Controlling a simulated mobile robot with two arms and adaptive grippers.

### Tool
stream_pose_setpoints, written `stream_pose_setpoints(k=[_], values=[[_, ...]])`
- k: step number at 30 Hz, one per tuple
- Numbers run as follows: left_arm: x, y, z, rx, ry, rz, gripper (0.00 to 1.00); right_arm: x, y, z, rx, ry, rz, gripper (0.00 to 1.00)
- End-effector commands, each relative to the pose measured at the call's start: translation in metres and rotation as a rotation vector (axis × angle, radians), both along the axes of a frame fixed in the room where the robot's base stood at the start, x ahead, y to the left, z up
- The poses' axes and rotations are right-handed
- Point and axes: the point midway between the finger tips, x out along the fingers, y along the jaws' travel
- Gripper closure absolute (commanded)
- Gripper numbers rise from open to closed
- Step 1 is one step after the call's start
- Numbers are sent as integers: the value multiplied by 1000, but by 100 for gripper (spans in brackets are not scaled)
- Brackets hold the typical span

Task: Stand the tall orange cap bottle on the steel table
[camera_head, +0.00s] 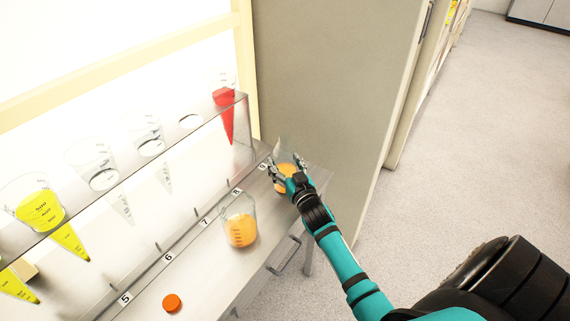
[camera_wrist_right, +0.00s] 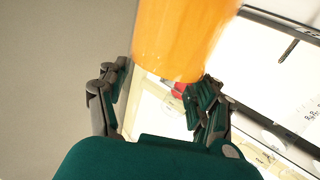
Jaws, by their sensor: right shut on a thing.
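My right gripper (camera_head: 286,172) is shut on a clear beaker with orange juice (camera_head: 284,151), at the far end of the steel table (camera_head: 205,262) by label 9. The fingers hide part of this beaker. In the right wrist view its orange body (camera_wrist_right: 185,35) is between the fingers (camera_wrist_right: 160,95). I cannot tell if it touches the table. A round orange cap (camera_head: 172,302) shows at the near end of the table, by labels 5 and 6. No tall bottle body can be made out under it. My left gripper is not in view.
Another beaker with orange juice (camera_head: 241,228) stands on the table by labels 7 and 8. A grey panel (camera_head: 325,80) closes the far end.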

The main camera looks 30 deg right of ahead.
Motion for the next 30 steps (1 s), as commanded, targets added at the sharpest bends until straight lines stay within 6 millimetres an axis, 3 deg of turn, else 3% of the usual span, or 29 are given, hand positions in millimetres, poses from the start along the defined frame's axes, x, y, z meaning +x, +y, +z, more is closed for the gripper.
stream_pose_setpoints(k=[6, 7, 12, 23, 30], values=[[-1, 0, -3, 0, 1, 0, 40, 0, 0, -3, -2, -3, 0, 93], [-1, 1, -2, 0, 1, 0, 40, 0, 0, -3, -1, 0, 0, 33], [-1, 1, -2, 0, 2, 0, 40, 0, 0, -3, -1, 1, 0, 11], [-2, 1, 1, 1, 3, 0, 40, -2, 1, 0, 0, 2, 0, 11], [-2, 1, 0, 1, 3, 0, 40, -45, 9, -2, 1, 5, -1, 11]])
